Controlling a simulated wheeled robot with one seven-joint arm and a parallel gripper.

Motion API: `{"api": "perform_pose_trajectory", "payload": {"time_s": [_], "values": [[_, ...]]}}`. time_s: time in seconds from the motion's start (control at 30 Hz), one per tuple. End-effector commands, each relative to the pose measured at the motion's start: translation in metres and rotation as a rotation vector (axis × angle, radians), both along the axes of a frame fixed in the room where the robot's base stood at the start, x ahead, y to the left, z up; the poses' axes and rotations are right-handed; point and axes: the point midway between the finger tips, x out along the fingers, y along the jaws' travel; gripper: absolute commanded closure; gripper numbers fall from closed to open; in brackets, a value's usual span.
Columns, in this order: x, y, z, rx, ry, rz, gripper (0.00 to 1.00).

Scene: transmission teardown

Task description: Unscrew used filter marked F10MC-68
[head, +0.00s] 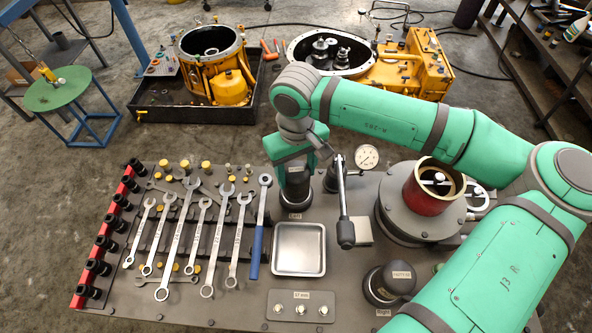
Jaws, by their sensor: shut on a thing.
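My gripper (293,172) points down at the middle of the bench and is shut on a dark cylindrical filter (295,197) standing at the spot labelled "Left". My gripper covers its upper part, and the marking on its pale label is too small to read. A second dark filter (389,284) stands upright at the spot labelled "Right". It has a pale label on its top, whose print I cannot read for certain. I cannot tell which of the two bears F10MC-68.
An empty metal tray (299,270) lies just in front of the held filter. Wrenches (180,235) fill the left of the bench. Yellow transmission housings (412,72) stand behind.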

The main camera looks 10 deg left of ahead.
Motion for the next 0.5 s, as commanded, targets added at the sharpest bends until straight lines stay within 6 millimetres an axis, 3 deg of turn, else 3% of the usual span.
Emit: {"api": "perform_pose_trajectory", "payload": {"time_s": [0.1,0.27,0.3,0.5], "values": [[0.0008,-0.0001,0.0007,0.0,-0.003,0.103,0.96],[0.0005,-0.0007,0.0005,0.0,-0.001,0.102,0.96],[0.0005,-0.0007,0.0005,0.0,-0.001,0.102,0.52],[0.0005,-0.0005,0.0008,0.001,-0.002,0.101,0.96]]}}
